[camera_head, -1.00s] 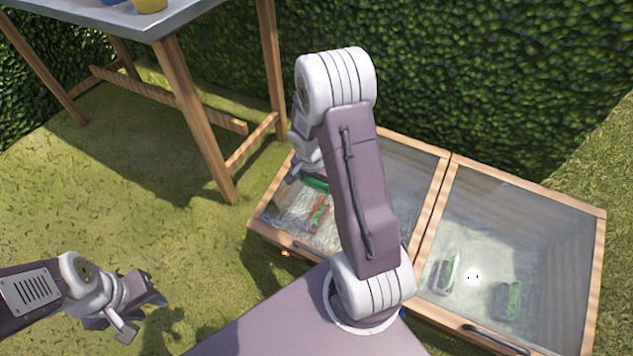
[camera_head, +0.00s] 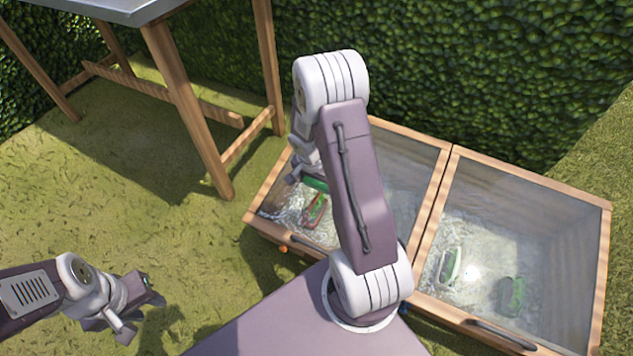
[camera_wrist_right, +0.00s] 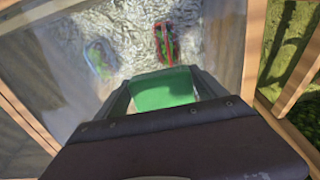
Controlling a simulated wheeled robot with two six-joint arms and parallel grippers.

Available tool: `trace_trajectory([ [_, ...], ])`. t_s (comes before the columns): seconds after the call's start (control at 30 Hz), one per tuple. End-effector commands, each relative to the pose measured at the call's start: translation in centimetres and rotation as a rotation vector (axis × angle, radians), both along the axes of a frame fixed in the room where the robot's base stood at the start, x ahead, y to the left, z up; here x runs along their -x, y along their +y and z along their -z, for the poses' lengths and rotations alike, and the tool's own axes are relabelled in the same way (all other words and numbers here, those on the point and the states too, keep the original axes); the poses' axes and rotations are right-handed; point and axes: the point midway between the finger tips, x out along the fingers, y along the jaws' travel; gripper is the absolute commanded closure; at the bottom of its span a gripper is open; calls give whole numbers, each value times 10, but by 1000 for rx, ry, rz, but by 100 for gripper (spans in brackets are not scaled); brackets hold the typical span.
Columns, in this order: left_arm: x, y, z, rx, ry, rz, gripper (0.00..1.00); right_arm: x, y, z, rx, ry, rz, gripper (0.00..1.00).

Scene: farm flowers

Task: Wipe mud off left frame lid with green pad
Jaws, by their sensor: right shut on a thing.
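The left frame lid (camera_head: 417,165) is a glass pane in a wooden border, lying shut on the left cold frame. My right gripper (camera_head: 305,172) is over its left part, shut on the green pad (camera_head: 314,184). In the right wrist view the pad (camera_wrist_right: 163,89) is held between the fingertips (camera_wrist_right: 163,78), over the glass; whether it touches cannot be told. Pale, streaky patches show around the pad; I cannot tell which are mud. My upper right arm hides the lid's middle. My left gripper (camera_head: 145,317) is open and empty over the grass, lower left.
The right frame lid (camera_head: 540,200) is also shut, with a dark handle (camera_head: 500,336) at its front. Planted trays (camera_head: 316,210) show through the left glass. A metal-topped wooden table (camera_head: 130,10) stands upper left. A hedge (camera_head: 450,70) closes the back; grass at left is open.

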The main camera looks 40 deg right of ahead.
Motion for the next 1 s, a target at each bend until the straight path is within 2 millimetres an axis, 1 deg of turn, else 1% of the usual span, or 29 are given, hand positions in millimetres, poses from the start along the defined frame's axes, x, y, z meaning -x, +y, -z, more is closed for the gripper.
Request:
trace_trajectory([
  [1.0, 0, 0, 19, 0, 0, 0, 64, -1, -4, 20, 0, 1, 0, 52],
])
